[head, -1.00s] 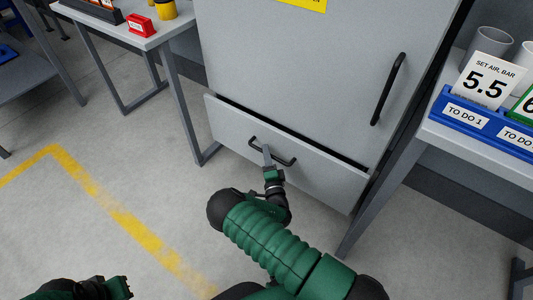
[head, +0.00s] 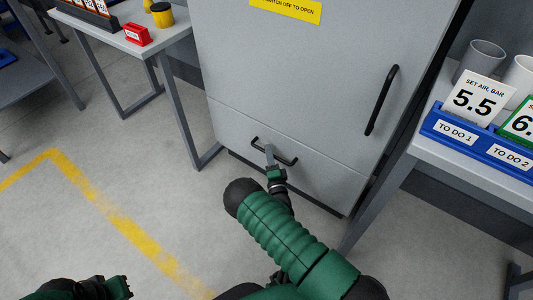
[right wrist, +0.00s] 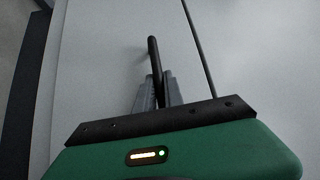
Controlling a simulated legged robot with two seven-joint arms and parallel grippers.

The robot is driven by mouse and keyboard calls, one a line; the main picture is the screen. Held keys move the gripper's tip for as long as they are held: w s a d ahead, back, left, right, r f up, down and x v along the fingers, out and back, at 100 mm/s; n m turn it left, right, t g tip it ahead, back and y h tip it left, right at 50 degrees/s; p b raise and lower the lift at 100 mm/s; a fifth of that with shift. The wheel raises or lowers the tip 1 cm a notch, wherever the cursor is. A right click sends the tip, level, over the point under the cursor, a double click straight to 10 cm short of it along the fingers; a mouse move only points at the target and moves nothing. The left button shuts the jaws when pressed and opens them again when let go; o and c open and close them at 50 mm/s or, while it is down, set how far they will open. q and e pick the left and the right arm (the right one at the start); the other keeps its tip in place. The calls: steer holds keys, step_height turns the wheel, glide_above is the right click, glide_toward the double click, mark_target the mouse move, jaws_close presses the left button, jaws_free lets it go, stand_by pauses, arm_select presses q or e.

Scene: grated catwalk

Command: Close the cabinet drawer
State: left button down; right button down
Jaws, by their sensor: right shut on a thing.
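The grey cabinet (head: 290,70) stands in the middle of the head view. Its drawer (head: 310,178) is at the bottom, and its front looks flush with the door above, with only a thin seam between them. The drawer has a black bar handle (head: 287,160). My right gripper (head: 269,155) is at the handle. In the right wrist view its fingers (right wrist: 157,92) are shut on the black handle (right wrist: 154,58). My left gripper (head: 122,287) is at the lower left of the head view, away from the cabinet; its jaws are not clear.
A table at the left (head: 125,38) holds a red box (head: 137,34) and a yellow pot (head: 162,15). The floor before the cabinet is clear, with a yellow line (head: 110,210).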

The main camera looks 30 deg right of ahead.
steer(key=shift+d+f, duration=0.15)
steer(key=c, duration=1.8)
jaws_free()
steer(key=shift+o, duration=1.7)
steer(key=shift+d, duration=0.1)
